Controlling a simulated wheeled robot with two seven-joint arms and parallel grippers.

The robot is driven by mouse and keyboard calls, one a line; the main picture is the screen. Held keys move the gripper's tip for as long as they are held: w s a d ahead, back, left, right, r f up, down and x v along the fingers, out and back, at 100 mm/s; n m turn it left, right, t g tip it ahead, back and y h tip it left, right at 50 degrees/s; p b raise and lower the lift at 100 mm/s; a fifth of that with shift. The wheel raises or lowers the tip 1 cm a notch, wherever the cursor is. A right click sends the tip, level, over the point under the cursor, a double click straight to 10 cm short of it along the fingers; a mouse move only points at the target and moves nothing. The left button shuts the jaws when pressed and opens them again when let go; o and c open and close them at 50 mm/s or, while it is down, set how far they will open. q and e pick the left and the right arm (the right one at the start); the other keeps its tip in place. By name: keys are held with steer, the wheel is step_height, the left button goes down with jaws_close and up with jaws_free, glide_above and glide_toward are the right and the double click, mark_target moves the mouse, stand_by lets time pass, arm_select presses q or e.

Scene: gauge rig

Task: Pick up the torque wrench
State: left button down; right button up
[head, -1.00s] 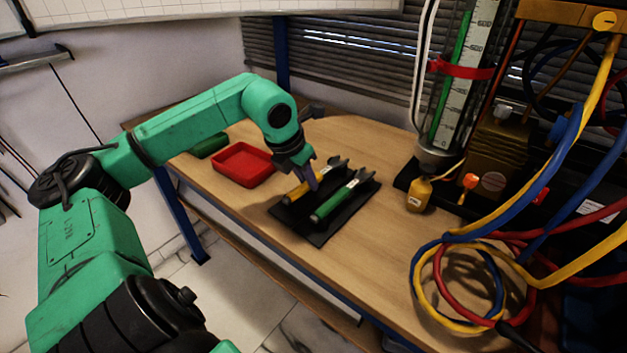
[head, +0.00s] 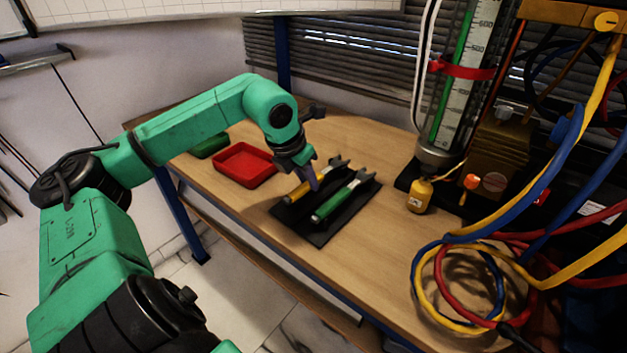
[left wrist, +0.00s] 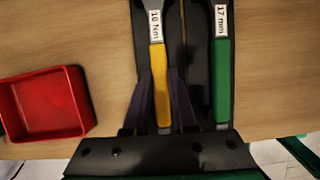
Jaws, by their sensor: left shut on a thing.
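The torque wrench (head: 295,195) has a yellow handle and a grey head, and it lies along the left side of a black mat (head: 319,236). In the left wrist view its yellow handle (left wrist: 160,85) and a "10 N·m" label show. My left gripper (head: 314,187) is over the handle, with one finger on each side, shut on it. The wrench appears to rest at mat level. A green-handled wrench (head: 333,206) lies beside it on the right; its label (left wrist: 221,19) reads "17 mm" in the left wrist view. My right gripper is not in view.
A red tray (head: 245,181), seen empty, stands left of the mat, with a dark green object (head: 210,146) behind it. Bare bench lies between.

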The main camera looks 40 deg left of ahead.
arm_select(q)
step_height(320, 180, up, 21)
steer(key=p, duration=1.2)
steer(key=shift+f, duration=0.15)
steer(key=c, duration=1.4)
jaws_free()
jaws_close()
